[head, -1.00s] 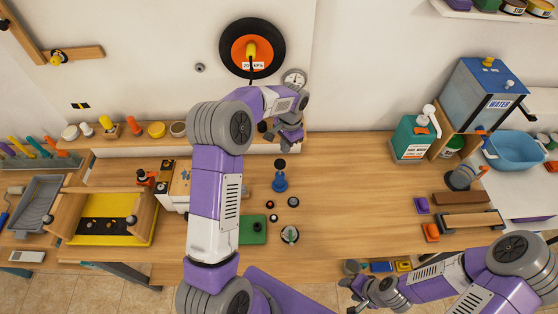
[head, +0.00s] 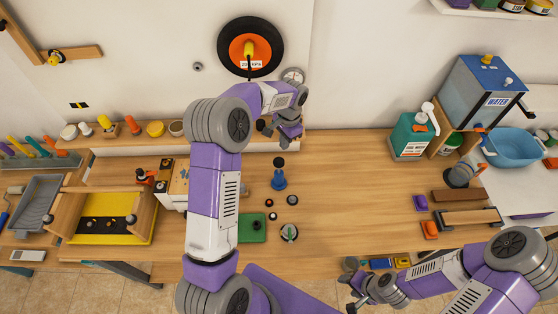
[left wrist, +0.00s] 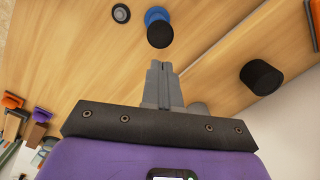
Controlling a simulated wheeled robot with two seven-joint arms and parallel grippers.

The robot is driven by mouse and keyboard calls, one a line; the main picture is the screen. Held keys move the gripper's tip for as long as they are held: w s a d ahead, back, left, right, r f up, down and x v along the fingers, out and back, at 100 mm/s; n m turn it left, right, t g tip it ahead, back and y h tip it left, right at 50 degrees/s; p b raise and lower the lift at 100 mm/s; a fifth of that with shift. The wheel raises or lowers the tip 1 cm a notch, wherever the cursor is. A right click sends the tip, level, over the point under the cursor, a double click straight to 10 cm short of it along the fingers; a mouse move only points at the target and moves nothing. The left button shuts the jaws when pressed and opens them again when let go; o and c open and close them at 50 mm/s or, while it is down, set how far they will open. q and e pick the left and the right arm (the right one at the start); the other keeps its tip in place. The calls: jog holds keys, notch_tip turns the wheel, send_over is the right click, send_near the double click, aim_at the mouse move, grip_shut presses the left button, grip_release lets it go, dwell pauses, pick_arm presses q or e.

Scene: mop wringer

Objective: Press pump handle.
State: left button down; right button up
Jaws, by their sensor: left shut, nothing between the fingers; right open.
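A blue upright pump-like piece (head: 279,181) with a black knob (head: 279,162) on top stands on the wooden table, near the middle. In the left wrist view the black knob (left wrist: 160,34) and blue body (left wrist: 156,14) show just beyond my fingertips, with a visible gap. My left gripper (head: 281,137) is shut and empty, at the back of the table behind the blue piece; its closed fingers also show in the left wrist view (left wrist: 161,68). My right gripper (head: 350,294) is open and empty, off the table's front edge. A green soap bottle (head: 411,137) with a white pump top (head: 430,114) stands at the back right.
A green block (head: 252,228) and several small round pieces lie in front of the blue piece. Another black cylinder (left wrist: 262,77) shows in the left wrist view.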

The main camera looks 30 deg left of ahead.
pick_arm(q)
jog(key=r+m+b, duration=0.1)
jog(key=m+b, duration=0.1)
jog(key=m, duration=0.3)
notch_tip(320, 180, up, 7)
jog(key=m+b, duration=0.8)
jog(key=m, duration=1.2)
send_over(280, 161)
jog(key=shift+h, duration=0.3)
notch_tip(280, 161, down, 14)
jog(key=shift+r+b, duration=0.1)
jog(key=shift+b, duration=0.6)
